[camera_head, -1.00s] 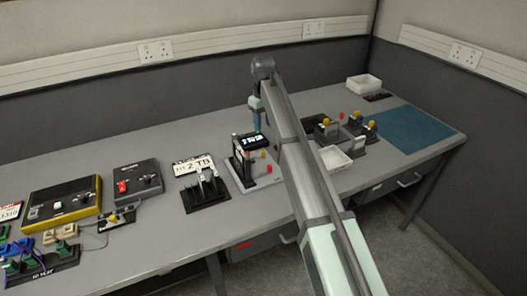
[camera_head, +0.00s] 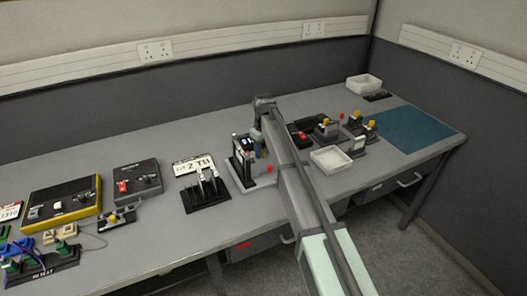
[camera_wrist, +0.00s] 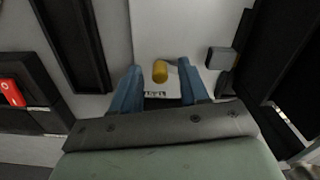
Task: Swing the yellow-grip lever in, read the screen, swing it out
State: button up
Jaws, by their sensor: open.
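The yellow grip (camera_wrist: 160,71) of the lever shows in the wrist view as a short cylinder over a pale base plate (camera_wrist: 172,25). My gripper (camera_wrist: 160,65) is open, with one blue finger on each side of the yellow grip and a visible gap to each. In the head view my gripper (camera_head: 260,144) is low beside the black-framed fixture, and my arm hides part of it. The fixture's small lit screen (camera_head: 245,143) is too small to read. A red knob (camera_head: 268,168) stands at the base plate's right.
A number plate and a black rack (camera_head: 205,192) stand left of the fixture. A white tray (camera_head: 330,158) and several yellow-knobbed blocks stand to the right. In the wrist view a grey block (camera_wrist: 221,58) and dark uprights are close to the right finger.

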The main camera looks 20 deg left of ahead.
jog(key=shift+f, duration=0.2)
grip_shut()
dwell(0.4)
